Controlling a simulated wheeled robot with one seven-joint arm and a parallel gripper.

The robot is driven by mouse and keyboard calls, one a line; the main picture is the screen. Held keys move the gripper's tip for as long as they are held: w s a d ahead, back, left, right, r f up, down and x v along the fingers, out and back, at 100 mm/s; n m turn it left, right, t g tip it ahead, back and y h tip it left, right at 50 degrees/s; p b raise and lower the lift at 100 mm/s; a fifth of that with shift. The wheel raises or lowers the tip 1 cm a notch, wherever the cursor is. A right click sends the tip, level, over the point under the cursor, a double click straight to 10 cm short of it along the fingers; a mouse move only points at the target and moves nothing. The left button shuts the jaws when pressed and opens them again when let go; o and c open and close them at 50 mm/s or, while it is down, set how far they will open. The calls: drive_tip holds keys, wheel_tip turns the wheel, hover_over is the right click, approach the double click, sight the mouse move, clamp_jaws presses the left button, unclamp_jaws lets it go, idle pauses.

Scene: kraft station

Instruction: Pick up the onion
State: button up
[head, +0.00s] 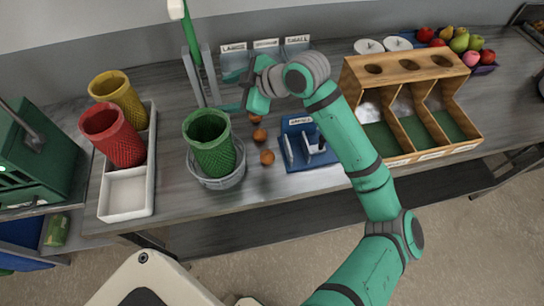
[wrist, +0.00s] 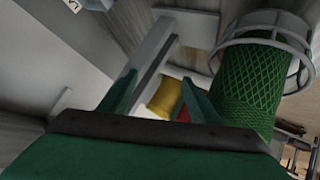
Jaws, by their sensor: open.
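Three small round orange-brown things lie in a rough line on the table, right of the green mesh cup: a far one (head: 254,118), a middle one (head: 259,135) and a near one (head: 267,157). They look like onions, but they are too small to tell for sure. My gripper (head: 248,98) is above the table at the far end of this line, close to the far one. In the wrist view my gripper (wrist: 160,92) has its two green fingers apart with nothing between them. No onion shows clearly in the wrist view.
The green mesh cup (head: 209,146) stands in a round grey holder (head: 222,184); the cup also shows in the wrist view (wrist: 252,85). A grey stand (head: 200,75) rises left of my gripper. A blue holder (head: 296,163) and a wooden divided box (head: 408,68) are to the right.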

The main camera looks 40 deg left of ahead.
drive_tip(key=d+f+n+h, duration=0.2)
drive_tip(key=d+f+h, duration=0.1)
drive_tip(key=d+h, duration=0.25)
drive_tip(key=n+h, duration=0.3)
drive_tip(key=h, duration=0.2)
hover_over(268, 152)
wheel_tip(268, 152, down, 6)
drive_tip(key=shift+r, duration=0.15)
drive_tip(key=shift+f, duration=2.7)
drive_tip(key=c, duration=1.1)
